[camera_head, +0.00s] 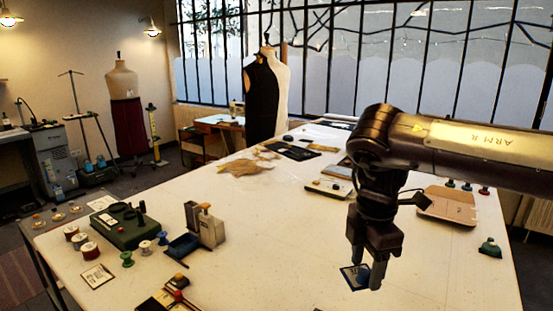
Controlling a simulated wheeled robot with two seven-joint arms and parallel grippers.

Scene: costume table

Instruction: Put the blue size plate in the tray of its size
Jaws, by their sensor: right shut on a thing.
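My right gripper (366,273) points down over the front right of the white table. It is shut on a small blue piece that appears to be the blue size plate (349,275). A flat, dark-edged part with pale markings shows beside the fingers. The fingers hide much of it, and I cannot tell whether it touches the table. A shallow brown tray (447,207) lies to the right, partly behind my arm. A small blue tray (184,247) is left of centre. No size marking is readable on either. My left gripper is not in view.
A green device (122,227), several thread spools (88,250) and a bordered card (97,275) are at left. A pale box-like holder (208,228) stands beside the blue tray. A flat pale case (329,189) lies farther back. The table's middle is largely clear.

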